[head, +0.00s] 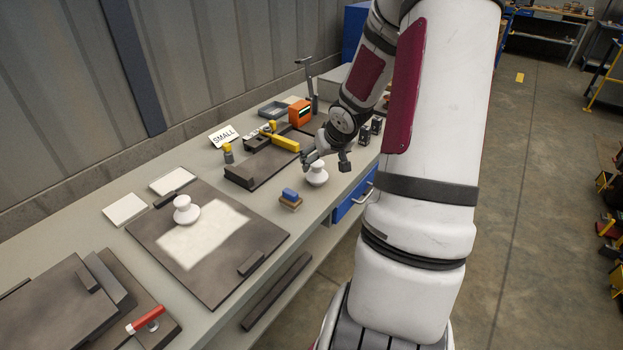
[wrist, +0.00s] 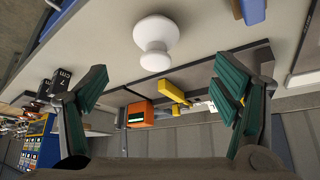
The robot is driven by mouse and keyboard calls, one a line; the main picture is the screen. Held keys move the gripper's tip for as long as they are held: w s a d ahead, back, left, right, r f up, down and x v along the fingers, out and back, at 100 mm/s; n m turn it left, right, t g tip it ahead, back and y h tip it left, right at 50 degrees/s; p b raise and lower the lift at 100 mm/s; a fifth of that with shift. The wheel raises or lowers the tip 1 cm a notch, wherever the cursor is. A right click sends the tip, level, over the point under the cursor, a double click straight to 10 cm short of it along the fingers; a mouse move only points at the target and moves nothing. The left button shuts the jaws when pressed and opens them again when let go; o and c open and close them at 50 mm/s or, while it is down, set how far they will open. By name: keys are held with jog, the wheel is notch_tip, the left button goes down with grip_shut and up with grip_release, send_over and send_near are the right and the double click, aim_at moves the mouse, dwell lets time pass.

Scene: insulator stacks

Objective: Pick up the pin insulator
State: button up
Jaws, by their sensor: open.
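A white, flanged insulator (head: 317,175) stands upright on the bench near its front edge. It also shows in the wrist view (wrist: 156,42), at the top centre between and beyond my fingers. My gripper (head: 328,160) is open and empty, close above and behind this insulator in the head view. In the wrist view my gripper (wrist: 160,92) has its green-padded fingers wide apart, with no contact on the insulator. A second, similar white insulator (head: 186,211) stands on a dark board to the left. I cannot tell by looks which one is the pin insulator.
A blue-topped block (head: 290,196) stands just left of the near insulator. A yellow-handled tool (head: 280,141), an orange box (head: 300,113) and a "SMALL" sign (head: 224,136) are further back. Dark blocks (head: 365,133) stand right of my gripper. The dark board (head: 150,232) lies left.

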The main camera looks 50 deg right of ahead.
aim_at(317, 169)
jog(key=b+x, duration=0.1)
jog(key=x, duration=0.4)
jog(key=shift+b, duration=0.4)
jog(key=shift+d+b+x, duration=0.2)
jog(key=shift+b+x, duration=0.35)
jog(key=shift+x, duration=0.95)
jog(key=shift+d+b+x, duration=0.15)
jog(key=shift+b+x, duration=0.35)
jog(key=shift+x, duration=0.95)
jog(key=shift+r, duration=0.15)
jog(key=c, duration=1.6)
